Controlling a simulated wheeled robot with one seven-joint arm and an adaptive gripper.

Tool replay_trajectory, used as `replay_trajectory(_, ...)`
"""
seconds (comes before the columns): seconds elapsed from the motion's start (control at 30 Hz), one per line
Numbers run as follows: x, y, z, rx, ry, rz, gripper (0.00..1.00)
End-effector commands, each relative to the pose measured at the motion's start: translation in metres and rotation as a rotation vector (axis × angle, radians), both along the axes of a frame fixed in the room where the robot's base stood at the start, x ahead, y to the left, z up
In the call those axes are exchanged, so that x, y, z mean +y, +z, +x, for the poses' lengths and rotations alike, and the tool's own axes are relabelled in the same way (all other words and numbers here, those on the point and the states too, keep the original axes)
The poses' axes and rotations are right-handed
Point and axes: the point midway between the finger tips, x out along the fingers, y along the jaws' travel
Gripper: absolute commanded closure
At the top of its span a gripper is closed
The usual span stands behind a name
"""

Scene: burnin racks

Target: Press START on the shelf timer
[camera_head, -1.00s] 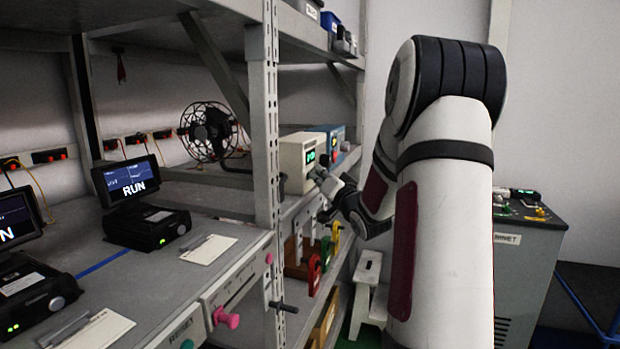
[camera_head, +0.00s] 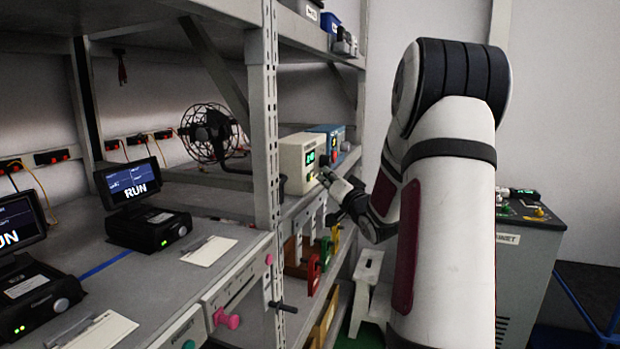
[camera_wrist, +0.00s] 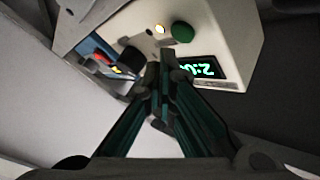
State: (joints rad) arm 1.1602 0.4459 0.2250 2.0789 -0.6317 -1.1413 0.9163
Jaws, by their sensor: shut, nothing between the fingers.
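The shelf timer (camera_head: 297,163) is a cream box with a green lit display, standing on the shelf beyond the rack post. In the wrist view the timer (camera_wrist: 222,32) appears turned, with a green button (camera_wrist: 182,32), a small lit white button (camera_wrist: 159,29) and a dark round knob (camera_wrist: 131,58) on its face. Its green digits (camera_wrist: 205,70) show only partly legible. My gripper (camera_head: 327,177) is in front of the timer's face, to its right in the head view. In the wrist view my gripper (camera_wrist: 160,68) is shut and empty, its tips just below the buttons. Contact cannot be told.
A blue box (camera_head: 329,139) stands right behind the timer. A black fan (camera_head: 208,133) is to its left, past the rack post (camera_head: 264,120). Coloured handles (camera_head: 314,272) hang below the shelf. A grey cabinet (camera_head: 527,270) stands at right.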

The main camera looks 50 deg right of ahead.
Motion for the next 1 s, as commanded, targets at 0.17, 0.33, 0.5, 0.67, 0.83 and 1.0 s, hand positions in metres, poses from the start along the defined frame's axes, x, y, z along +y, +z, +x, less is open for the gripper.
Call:
replay_trajectory(0.17,-0.006,0.002,-0.016,0.001,-0.001,0.002,1.00)
replay_trajectory(0.33,-0.013,0.001,-0.030,0.001,-0.002,0.002,1.00)
replay_trajectory(0.5,-0.017,0.001,-0.041,0.001,-0.002,0.001,1.00)
replay_trajectory(0.67,-0.017,0.000,-0.041,0.001,-0.001,0.000,1.00)
replay_trajectory(0.83,-0.017,0.000,-0.041,0.001,-0.001,0.000,1.00)
replay_trajectory(1.0,-0.017,0.000,-0.041,0.001,-0.001,0.000,1.00)
